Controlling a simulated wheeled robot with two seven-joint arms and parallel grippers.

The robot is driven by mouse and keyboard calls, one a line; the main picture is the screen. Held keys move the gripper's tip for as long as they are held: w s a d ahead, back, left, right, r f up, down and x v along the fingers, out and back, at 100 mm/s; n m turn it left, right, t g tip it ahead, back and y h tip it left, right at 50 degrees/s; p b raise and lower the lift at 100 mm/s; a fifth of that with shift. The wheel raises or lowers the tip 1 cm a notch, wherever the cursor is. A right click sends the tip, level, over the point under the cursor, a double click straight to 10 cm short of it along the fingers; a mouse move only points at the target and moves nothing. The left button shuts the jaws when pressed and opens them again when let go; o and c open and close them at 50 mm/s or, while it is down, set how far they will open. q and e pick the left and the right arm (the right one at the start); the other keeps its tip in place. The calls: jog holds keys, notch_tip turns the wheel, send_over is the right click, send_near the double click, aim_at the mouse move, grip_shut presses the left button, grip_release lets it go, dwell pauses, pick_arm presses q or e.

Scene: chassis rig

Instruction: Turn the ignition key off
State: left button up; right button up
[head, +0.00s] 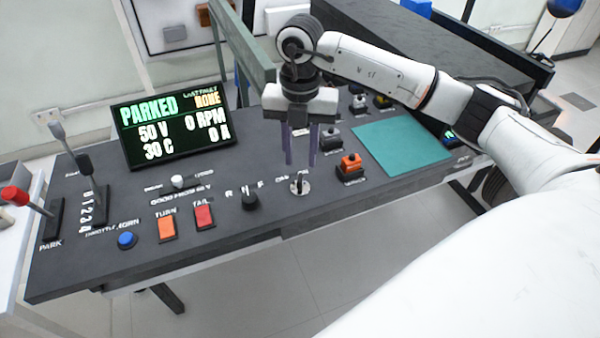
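The ignition key (299,186) is a small silver piece on a round metal plate near the front edge of the dark console. Labels beside it are partly readable, and its turned position is too small to tell. My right gripper (300,163) points down just above and behind the key in the head view. Its two dark purple fingers are apart with nothing visible between them. The fingertips look clear of the key, though the exact height is hard to judge. My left gripper is not in view.
A display (178,122) reads PARKED, 50 V, 0 RPM. Left of the key are a black R-N-F knob (250,200) and red (204,217) and orange (167,229) switches. An orange-topped switch (351,165) stands to the right, before a bare teal mat (402,146).

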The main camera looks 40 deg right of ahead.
aim_at(300, 177)
notch_tip(300, 177, down, 7)
jog(key=shift+r, duration=0.15)
jog(key=shift+a, duration=0.1)
grip_shut()
